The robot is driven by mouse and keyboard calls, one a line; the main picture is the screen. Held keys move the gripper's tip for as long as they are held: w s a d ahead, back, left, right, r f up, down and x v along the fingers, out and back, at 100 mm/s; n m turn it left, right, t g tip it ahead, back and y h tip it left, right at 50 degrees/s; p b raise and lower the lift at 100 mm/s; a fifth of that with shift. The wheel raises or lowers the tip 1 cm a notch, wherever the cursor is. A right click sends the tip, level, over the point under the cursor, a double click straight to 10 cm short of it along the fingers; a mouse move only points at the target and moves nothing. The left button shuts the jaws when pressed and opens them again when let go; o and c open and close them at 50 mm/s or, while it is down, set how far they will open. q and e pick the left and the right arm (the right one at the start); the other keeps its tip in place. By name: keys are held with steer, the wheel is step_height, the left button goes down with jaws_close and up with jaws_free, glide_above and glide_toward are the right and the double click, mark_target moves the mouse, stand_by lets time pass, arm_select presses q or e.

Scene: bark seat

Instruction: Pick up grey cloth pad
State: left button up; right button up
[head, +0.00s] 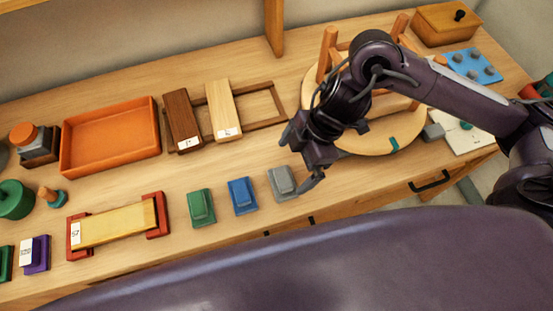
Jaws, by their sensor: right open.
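A grey pad (281,183), a small block on a wider base, lies near the front edge of the table, at the right end of a row with a blue pad (242,195) and a green pad (201,207). My right gripper (298,163) is open and empty, just above and to the right of the grey pad. One finger reaches down beside the pad's right side; I cannot tell whether it touches. My left gripper is not in view.
An orange tray (110,137) and dark and light wooden boards on a frame (262,105) lie behind. A round wooden stand (375,140) is behind my right arm. A yellow board on red supports (113,224) lies left.

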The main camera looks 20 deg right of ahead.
mark_target(285, 177)
steer(key=shift+w+f, duration=0.15)
steer(key=shift+f, duration=0.1)
steer(key=f, duration=0.1)
steer(key=a+f, duration=0.1)
steer(key=s+f, duration=0.1)
steer(key=shift+s+a+f+p, duration=0.1)
steer(key=shift+a+f+p, duration=0.05)
steer(key=shift+a+p, duration=0.2)
steer(key=x, duration=0.2)
steer(key=shift+w+f, duration=0.2)
steer(key=shift+f, duration=0.15)
steer(key=shift+a+f, duration=0.1)
steer(key=shift+f, duration=0.3)
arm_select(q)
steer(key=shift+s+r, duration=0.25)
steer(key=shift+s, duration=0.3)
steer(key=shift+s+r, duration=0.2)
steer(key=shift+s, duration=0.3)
arm_select(e)
steer(key=c, duration=1)
steer(key=shift+c, duration=0.2)
arm_select(q)
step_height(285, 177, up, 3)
steer(key=p, duration=0.3)
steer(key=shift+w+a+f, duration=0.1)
arm_select(e)
step_height(285, 177, up, 20)
